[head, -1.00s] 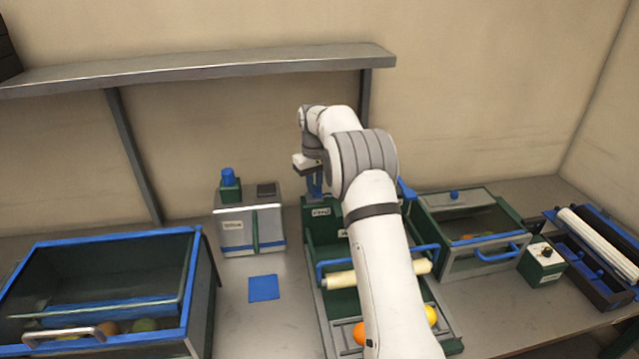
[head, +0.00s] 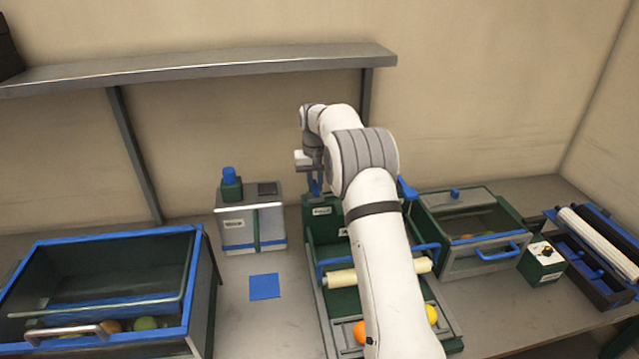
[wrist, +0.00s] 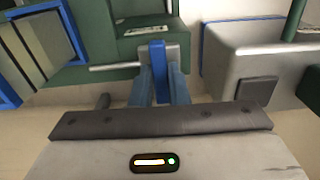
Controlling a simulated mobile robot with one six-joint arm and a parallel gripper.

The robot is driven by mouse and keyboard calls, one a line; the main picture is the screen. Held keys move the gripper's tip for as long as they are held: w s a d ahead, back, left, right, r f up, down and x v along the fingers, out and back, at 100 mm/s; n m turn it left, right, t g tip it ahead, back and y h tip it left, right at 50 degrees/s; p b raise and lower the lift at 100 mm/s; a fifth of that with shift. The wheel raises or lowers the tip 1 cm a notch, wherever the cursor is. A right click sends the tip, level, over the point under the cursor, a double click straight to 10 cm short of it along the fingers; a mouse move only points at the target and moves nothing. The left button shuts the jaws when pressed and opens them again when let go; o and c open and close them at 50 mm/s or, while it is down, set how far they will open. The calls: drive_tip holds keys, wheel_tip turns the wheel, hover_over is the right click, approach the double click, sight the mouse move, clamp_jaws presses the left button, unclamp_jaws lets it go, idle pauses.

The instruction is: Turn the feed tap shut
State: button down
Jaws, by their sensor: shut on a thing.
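The feed tap's blue lever (wrist: 157,58) shows in the wrist view, in front of a grey plate on the green feed unit (wrist: 140,48). My gripper (wrist: 160,75) is shut on this lever, with a blue finger at each side of it. In the head view my gripper (head: 315,186) is at the back left of the feed unit (head: 311,225), low beside its labelled green block. My arm hides much of the unit, and the lever cannot be told apart from the fingers there.
A grey box with a blue-topped knob (head: 250,226) stands close to the left of the feed unit. A blue-rimmed bin (head: 110,239) with fruit is at front left. A lidded case (head: 478,263) and a small switch box (head: 541,262) are on the right. A shelf (head: 200,68) runs above.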

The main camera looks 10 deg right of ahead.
sight(315, 186)
drive_tip(key=shift+w+r, duration=0.15)
drive_tip(key=shift+r, duration=0.1)
drive_tip(key=c, duration=1.4)
unclamp_jaws()
drive_tip(key=shift+f, duration=0.15)
wheel_tip(315, 186, up, 8)
drive_tip(key=shift+f+b, duration=0.2)
drive_tip(key=shift+b, duration=0.45)
drive_tip(key=shift+r, duration=0.1)
